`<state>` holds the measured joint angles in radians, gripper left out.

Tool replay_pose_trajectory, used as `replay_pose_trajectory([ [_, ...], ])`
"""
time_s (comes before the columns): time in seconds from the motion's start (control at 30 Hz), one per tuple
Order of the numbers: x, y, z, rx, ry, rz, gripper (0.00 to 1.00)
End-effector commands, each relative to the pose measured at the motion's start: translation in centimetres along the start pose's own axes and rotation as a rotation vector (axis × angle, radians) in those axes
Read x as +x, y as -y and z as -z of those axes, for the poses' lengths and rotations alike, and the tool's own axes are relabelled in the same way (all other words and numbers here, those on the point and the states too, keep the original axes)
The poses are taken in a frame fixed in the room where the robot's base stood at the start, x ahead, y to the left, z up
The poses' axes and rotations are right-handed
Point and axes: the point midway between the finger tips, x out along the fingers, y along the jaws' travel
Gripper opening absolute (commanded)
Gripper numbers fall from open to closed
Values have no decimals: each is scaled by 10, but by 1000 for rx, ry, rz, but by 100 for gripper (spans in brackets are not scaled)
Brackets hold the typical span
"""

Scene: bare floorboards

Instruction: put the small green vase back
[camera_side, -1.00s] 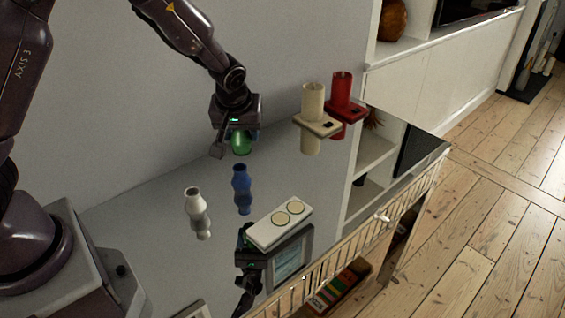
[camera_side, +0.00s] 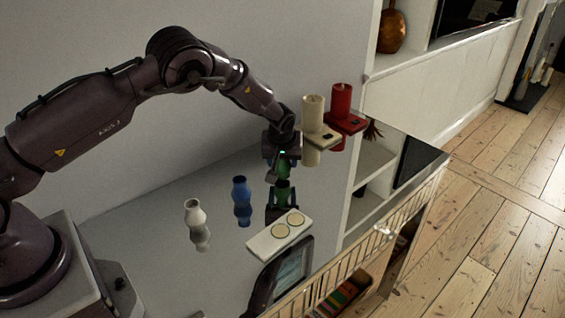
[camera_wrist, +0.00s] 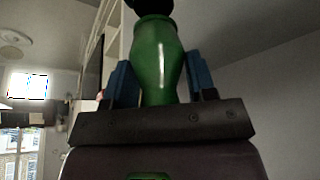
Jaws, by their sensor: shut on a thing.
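The small green vase (camera_side: 283,171) is held in my gripper (camera_side: 282,165) in the side view, with its mirrored image just below it in the glossy tabletop. It is low over the table, and I cannot tell whether its base touches. In the wrist view, the green vase (camera_wrist: 158,62) stands between the blue finger pads of my gripper (camera_wrist: 161,78). A blue vase (camera_side: 240,188) and a white vase (camera_side: 194,212) stand upright to the left on the table.
The glossy tabletop (camera_side: 150,235) is bare left of the white vase.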

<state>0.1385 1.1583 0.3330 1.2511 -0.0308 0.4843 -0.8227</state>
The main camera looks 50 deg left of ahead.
Motion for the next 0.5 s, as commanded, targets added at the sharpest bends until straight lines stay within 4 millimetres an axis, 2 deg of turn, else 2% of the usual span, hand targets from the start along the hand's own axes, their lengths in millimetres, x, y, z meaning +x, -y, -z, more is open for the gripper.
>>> replay_pose_trajectory([
  [0.1, 10, 0, -4, -1, -2, -2, 23],
  [0.47, 13, 0, -5, 0, -3, -2, 23],
  [0.5, 14, 0, -6, 0, -2, -2, 54],
])
